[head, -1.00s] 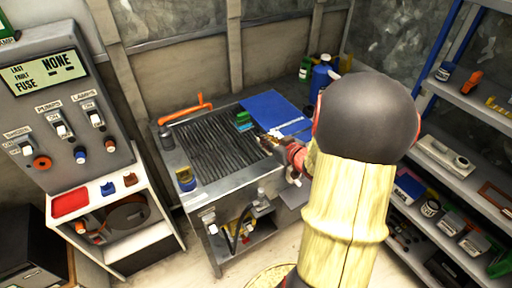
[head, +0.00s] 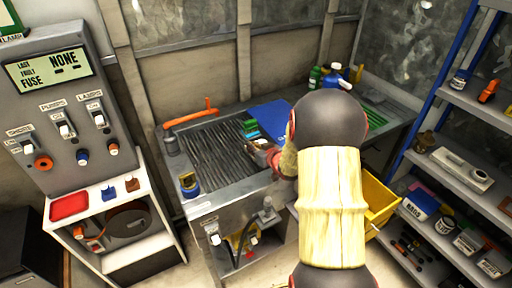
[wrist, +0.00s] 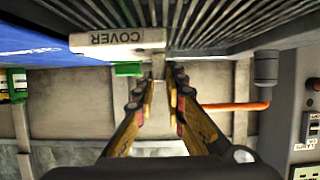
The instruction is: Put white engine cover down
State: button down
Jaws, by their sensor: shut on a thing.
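The white engine cover (wrist: 118,38), marked COVER, is in the wrist view, which looks upside down. It is close to the ribbed metal top of the workbench and the blue mat. My gripper (wrist: 160,72) is shut on a narrow part of it, with the fingertips on either side. In the head view my gripper (head: 268,152) is low over the right front part of the bench (head: 225,188). My arm hides most of the cover there, and I cannot tell whether it touches the bench.
A yellow crate (head: 381,199) and shelves stand right; a control panel (head: 65,115) left.

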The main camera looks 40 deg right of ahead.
jog(key=shift+w+f, duration=0.25)
jog(key=shift+w, duration=0.2)
jog(key=shift+f+b, duration=1)
jog(key=shift+f, duration=0.45)
jog(key=shift+f, duration=0.2)
jog(key=c, duration=1.8)
grip_release()
jog(key=shift+f, duration=0.15)
jog(key=shift+c, duration=0.2)
